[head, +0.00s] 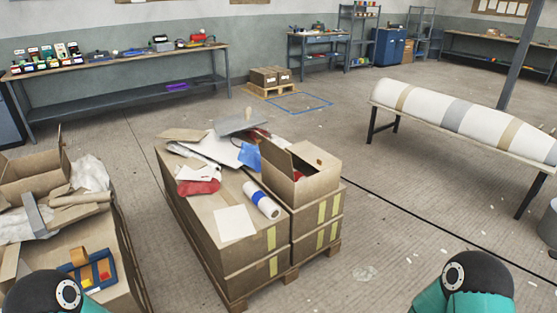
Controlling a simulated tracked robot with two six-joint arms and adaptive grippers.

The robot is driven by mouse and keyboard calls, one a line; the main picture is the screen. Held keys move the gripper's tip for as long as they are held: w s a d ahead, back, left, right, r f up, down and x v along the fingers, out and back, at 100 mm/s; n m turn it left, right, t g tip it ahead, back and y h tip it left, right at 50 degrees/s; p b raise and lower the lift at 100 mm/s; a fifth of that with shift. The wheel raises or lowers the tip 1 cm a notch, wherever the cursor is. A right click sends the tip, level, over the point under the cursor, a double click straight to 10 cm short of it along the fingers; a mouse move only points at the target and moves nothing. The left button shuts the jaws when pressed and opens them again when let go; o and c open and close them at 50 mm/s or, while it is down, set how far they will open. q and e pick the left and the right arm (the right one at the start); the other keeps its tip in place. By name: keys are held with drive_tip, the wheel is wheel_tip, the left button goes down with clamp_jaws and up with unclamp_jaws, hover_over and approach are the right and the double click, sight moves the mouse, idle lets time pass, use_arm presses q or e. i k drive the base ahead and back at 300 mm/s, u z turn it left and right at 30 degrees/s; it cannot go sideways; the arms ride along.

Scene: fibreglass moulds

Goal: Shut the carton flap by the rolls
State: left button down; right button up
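A brown carton (312,190) stands on the right part of the stacked boxes in the middle. Its left flap (276,160) stands up at a slant, and a dark gap shows beside it. A flat tan panel covers the back right of its top. A white roll with a blue band (262,200) lies just left of this carton. Neither gripper is in view; only parts of my arms show at the bottom corners.
Papers, a red cloth (198,187) and a blue sheet (250,156) clutter the stack left of the carton. Another open carton (32,178) and a blue tray (93,272) are on the left pile.

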sight(281, 159)
drive_tip(key=z, duration=0.35)
drive_tip(key=i, duration=1.65)
drive_tip(key=u, duration=0.6)
drive_tip(key=k, duration=0.7)
drive_tip(key=z, duration=0.35)
drive_tip(key=i, duration=1)
